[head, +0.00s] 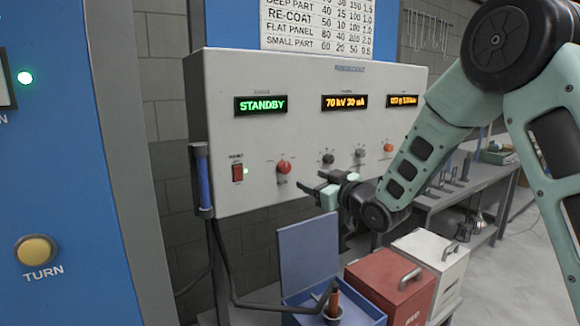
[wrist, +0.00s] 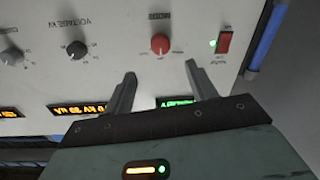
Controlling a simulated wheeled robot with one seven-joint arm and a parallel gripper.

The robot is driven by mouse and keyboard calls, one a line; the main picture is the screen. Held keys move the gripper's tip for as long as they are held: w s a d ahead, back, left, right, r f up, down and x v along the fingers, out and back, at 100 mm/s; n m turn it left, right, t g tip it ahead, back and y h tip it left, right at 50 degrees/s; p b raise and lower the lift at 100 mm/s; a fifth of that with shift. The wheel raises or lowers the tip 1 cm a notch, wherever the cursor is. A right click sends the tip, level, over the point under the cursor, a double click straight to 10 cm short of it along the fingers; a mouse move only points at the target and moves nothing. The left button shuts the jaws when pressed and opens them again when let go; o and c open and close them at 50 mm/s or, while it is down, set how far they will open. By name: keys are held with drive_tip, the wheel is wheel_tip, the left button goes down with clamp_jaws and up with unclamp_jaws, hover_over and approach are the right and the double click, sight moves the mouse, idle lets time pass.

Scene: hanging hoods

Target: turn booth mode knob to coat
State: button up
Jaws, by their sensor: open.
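The red knob (head: 284,167) sits on the front of the grey control panel (head: 300,135), below a green display (head: 261,105) reading STANDBY. Small marks around the knob are too small to read. My gripper (head: 312,182) is open and empty, just right of and slightly below the knob in the head view. In the wrist view the picture is turned over; the red knob (wrist: 160,44) lies beyond and between the two spread fingertips of my gripper (wrist: 160,70). The fingers appear apart from the knob.
A red rocker switch (head: 238,172) is left of the knob. A blue open box (head: 365,310), a red box (head: 385,285) and a white box (head: 430,255) stand below.

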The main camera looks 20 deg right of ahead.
sight(287, 169)
drive_tip(key=p+x, duration=0.3)
drive_tip(key=x, duration=0.8)
drive_tip(key=shift+p, duration=0.4)
drive_tip(key=shift+c, duration=0.4)
drive_tip(key=c, duration=0.9)
